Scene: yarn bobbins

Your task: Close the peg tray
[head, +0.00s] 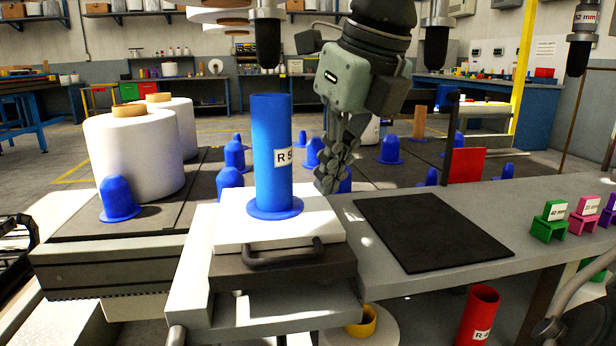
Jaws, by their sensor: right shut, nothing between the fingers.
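What looks like the peg tray is a white-topped slab (230,232) with a dark front and a black bar handle (285,258), at centre front. A tall blue tube (270,150) with a white label starting "R 5" stands upright on it, its round base flat on the white top. My right gripper (328,186) is shut and empty. It points down just right of the tube, near the slab's back right corner; I cannot tell whether it touches anything. It partly hides a blue peg behind it. My left gripper is not in view.
Large white bobbins (130,158) and several blue pegs (118,198) stand on a dark surface behind and left. A black mat (430,232) lies bare on the grey bench at right. Small coloured blocks (550,222) stand further right. A red tube (478,314) is below the bench edge.

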